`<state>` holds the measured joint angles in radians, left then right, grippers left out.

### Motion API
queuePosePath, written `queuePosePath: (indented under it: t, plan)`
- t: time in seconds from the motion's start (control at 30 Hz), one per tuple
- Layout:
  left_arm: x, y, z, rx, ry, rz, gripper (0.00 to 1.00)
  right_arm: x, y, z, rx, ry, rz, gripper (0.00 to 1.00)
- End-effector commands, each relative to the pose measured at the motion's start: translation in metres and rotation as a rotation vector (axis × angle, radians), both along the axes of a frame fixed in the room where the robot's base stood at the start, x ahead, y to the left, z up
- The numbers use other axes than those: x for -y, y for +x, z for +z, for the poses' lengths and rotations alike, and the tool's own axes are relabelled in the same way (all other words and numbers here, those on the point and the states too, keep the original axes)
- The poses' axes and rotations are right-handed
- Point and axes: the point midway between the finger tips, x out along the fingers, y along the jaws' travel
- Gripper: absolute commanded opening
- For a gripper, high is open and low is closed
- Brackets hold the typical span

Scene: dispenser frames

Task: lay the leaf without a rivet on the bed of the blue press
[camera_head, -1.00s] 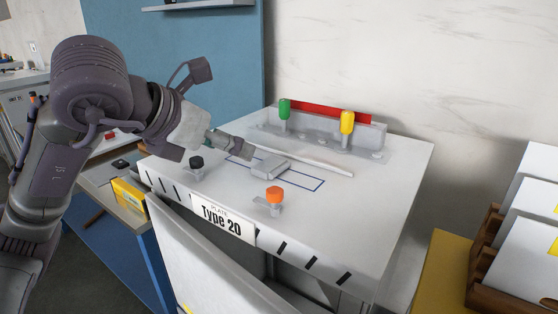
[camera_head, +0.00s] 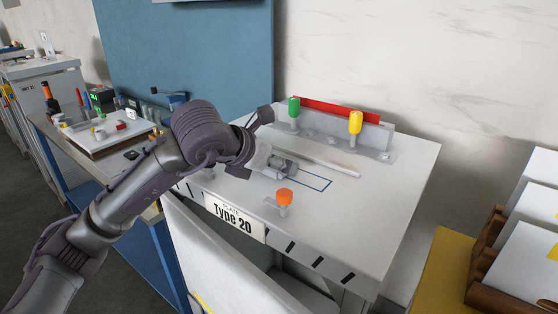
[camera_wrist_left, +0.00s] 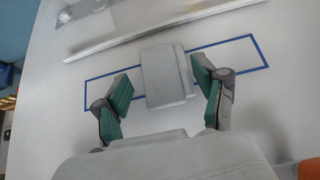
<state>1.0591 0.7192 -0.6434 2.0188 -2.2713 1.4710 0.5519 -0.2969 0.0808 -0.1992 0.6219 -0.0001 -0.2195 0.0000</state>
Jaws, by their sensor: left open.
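A small pale grey block (camera_wrist_left: 166,76) with rounded edges lies inside the blue rectangle outline (camera_wrist_left: 240,56) on the white bench top. In the wrist view my left gripper (camera_wrist_left: 164,84) is open, its green-padded fingers on either side of the block. A gap shows on each side, so it is not gripped. In the head view my left gripper (camera_head: 282,168) is low over the outline and partly hides the block. I cannot make out a leaf, a rivet or a blue press for certain. My right gripper is not in view.
A thin pale rod (camera_head: 325,163) lies behind the outline. Green (camera_head: 294,107), yellow (camera_head: 355,122) and orange (camera_head: 284,196) knobs stand nearby. Several white panels (camera_head: 525,235) stand in a wooden rack at right.

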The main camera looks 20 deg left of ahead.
Motion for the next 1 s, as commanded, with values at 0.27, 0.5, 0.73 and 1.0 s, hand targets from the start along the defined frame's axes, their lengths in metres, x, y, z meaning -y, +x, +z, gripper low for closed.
queuePosePath:
  t: [0.27, 0.5, 0.73, 1.0]
  plan:
    - [0.0005, 0.0012, -0.0013, 0.001, 0.000, 0.000, 0.66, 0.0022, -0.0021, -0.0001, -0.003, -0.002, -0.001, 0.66]
    - [0.0004, 0.0011, -0.0010, 0.001, 0.000, 0.000, 0.26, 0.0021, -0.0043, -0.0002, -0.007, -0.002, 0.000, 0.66]
    - [0.0004, 0.0011, -0.0003, 0.002, -0.001, 0.000, 0.00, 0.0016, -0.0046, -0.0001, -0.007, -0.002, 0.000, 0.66]
    - [0.0005, 0.0015, 0.0054, 0.005, 0.000, 0.000, 0.00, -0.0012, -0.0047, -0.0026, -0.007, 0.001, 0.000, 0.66]
